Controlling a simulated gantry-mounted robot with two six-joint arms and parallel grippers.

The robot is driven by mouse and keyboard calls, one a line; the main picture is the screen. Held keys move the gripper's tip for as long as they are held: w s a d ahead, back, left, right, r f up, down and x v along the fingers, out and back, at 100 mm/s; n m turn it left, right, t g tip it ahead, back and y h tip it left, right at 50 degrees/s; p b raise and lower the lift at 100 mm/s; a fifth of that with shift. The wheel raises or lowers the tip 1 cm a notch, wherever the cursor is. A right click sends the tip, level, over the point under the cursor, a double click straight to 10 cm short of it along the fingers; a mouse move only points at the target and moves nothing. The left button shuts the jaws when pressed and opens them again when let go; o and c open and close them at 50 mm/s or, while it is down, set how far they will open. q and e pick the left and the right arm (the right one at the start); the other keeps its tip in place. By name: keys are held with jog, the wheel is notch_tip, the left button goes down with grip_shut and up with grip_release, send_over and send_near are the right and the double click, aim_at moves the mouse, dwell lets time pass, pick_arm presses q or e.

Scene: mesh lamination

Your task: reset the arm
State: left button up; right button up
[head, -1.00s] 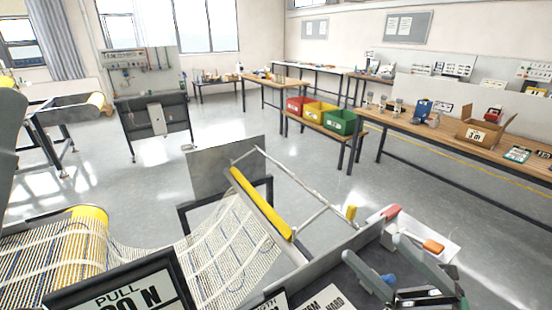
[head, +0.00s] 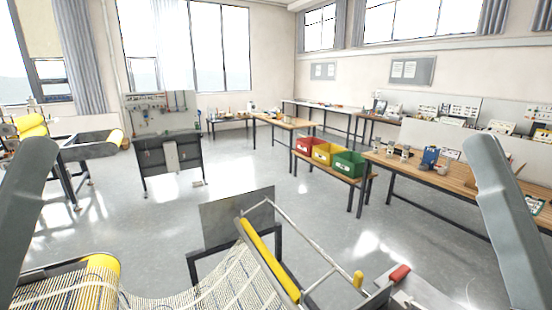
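A grey link of my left arm (head: 28,205) stands upright at the left edge of the head view. A grey link of my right arm (head: 512,225) leans along the right edge. Neither gripper shows in this view, so their fingers and anything in them are hidden. Between the arms, a mesh sheet (head: 215,283) runs from a yellow roller (head: 100,266) at the lower left towards a yellow bar (head: 268,262) on a metal frame. A red-ended part (head: 399,274) lies at the frame's right.
Red (head: 305,145), yellow (head: 326,153) and green (head: 349,163) bins stand on a low bench behind the frame. A long workbench (head: 455,182) with small items runs along the right. A tool board stand (head: 168,140) is at the back left. The floor between is clear.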

pick_arm(q)
notch_tip(320, 180, up, 28)
jog(key=p, duration=2.5)
jog(key=shift+r, duration=0.25)
pick_arm(e)
notch_tip(320, 180, up, 28)
jog(key=shift+r, duration=0.25)
